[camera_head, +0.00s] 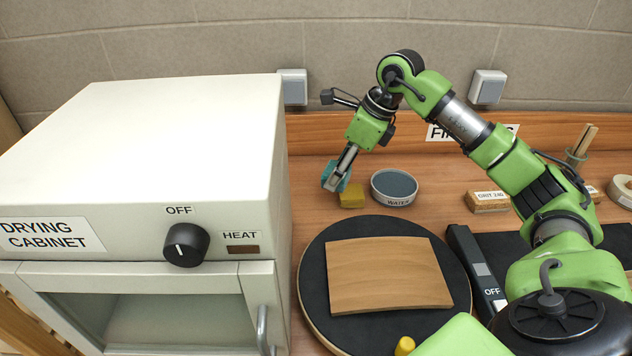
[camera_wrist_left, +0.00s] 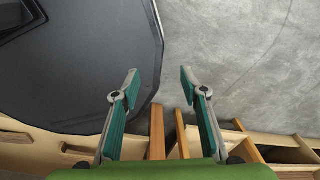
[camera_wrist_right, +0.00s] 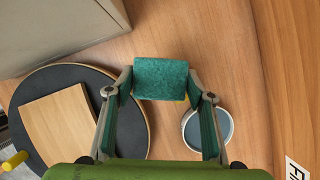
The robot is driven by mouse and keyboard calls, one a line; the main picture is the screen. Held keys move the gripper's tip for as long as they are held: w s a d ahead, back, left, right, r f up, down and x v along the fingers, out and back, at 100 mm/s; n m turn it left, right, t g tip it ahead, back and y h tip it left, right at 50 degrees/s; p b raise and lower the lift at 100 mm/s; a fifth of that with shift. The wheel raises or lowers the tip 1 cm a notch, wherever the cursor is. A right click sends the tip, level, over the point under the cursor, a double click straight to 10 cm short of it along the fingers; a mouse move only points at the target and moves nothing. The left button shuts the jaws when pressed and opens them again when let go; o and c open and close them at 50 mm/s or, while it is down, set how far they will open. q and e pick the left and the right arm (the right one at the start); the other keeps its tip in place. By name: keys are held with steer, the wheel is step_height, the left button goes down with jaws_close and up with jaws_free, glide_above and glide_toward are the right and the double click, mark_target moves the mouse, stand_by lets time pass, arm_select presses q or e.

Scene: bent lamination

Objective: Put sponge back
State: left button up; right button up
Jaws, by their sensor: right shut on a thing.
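My right gripper (camera_head: 335,181) is shut on the sponge (camera_wrist_right: 161,78), whose teal face spans between the fingers in the right wrist view. In the head view the gripper is left of the round water dish (camera_head: 394,186), close over the wooden bench. A yellow block (camera_head: 352,195) shows beside the fingertips, left of the dish; I cannot tell whether it is part of the sponge or a separate thing. The sponge's underside and any contact with the bench are hidden. My left gripper (camera_wrist_left: 159,86) is open and empty in the left wrist view, over the floor.
The drying cabinet (camera_head: 150,130) fills the left. A curved wood sheet (camera_head: 388,275) lies on the round black turntable (camera_head: 315,262) in front. A grit-240 block (camera_head: 487,201) sits to the right. The bench's raised back edge (camera_head: 320,132) runs behind.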

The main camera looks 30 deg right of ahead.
steer(key=w, duration=0.2)
steer(key=shift+w+a+f+p, duration=0.3)
steer(key=shift+a+f+p, duration=0.05)
glide_toward(311, 198)
steer(key=shift+w+a+f+p, duration=0.1)
steer(key=shift+w+a+p, duration=0.05)
steer(key=shift+a+p, duration=0.15)
steer(key=shift+w+a+f+p, duration=0.1)
steer(key=shift+a+p, duration=0.05)
steer(key=shift+a, duration=0.25)
steer(key=shift+w+f, duration=0.25)
steer(key=shift+f, duration=0.05)
steer(key=shift+w+a+f, duration=0.1)
steer(key=shift+w+f, duration=0.25)
steer(key=shift+f, duration=0.1)
step_height(311, 198, down, 3)
steer(key=shift+w+f+p, duration=0.1)
steer(key=shift+p, duration=0.95)
steer(key=shift+f+b, duration=0.25)
steer(key=shift+b, duration=0.05)
steer(key=o, duration=1)
arm_select(q)
steer(key=r, duration=0.1)
steer(key=w+r, duration=0.1)
steer(key=w+d+r, duration=0.1)
steer(key=r, duration=0.1)
steer(key=shift+w, duration=0.25)
steer(key=shift+r, duration=0.1)
arm_select(e)
steer(key=shift+r, duration=0.1)
